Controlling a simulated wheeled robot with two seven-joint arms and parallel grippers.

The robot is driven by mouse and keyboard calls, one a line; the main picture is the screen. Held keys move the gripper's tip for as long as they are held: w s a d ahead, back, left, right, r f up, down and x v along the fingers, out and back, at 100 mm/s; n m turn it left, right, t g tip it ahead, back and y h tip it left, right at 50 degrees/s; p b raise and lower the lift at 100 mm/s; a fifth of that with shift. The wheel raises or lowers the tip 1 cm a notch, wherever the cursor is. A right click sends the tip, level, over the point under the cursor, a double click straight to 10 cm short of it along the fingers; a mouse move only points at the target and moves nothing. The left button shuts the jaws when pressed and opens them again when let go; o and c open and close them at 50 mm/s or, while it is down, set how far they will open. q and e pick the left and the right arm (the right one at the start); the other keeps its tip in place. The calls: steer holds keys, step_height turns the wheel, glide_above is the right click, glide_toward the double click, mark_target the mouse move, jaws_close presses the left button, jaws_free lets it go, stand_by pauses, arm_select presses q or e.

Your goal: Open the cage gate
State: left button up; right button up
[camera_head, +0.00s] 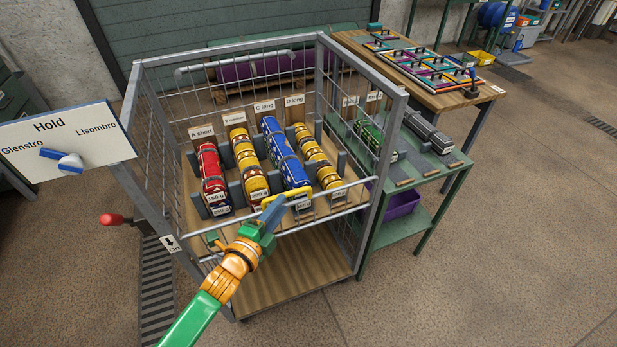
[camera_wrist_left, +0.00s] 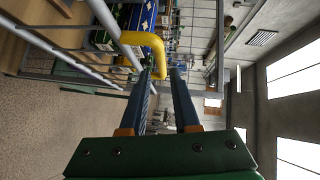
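The grey wire cage (camera_head: 150,130) stands in the middle of the head view. The yellow handle (camera_wrist_left: 135,38) bends down towards my fingers in the left wrist view. My left gripper (camera_head: 275,212) is at the handle, pointing into the cage front. Its two blue fingers (camera_wrist_left: 162,78) are apart, with the handle's bent end at or between their tips. I cannot tell whether they touch it. My right gripper is not in view.
Red, yellow and blue rolls (camera_head: 284,155) lie in the cage on a wooden deck. A sign reading "Hold" (camera_head: 70,140) and a red-knobbed lever (camera_head: 112,219) are at left. A green table (camera_head: 430,165) and wooden table (camera_head: 425,95) stand right. Floor in front right is clear.

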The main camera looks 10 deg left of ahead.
mark_target(287, 193)
arm_select(q)
steer(key=x, duration=0.5)
steer(key=shift+w+a+b, duration=0.1)
steer(key=shift+w+b, duration=0.2)
steer(key=shift+b, duration=0.05)
steer(key=shift+s, duration=0.1)
jaws_close()
stand_by(1.1)
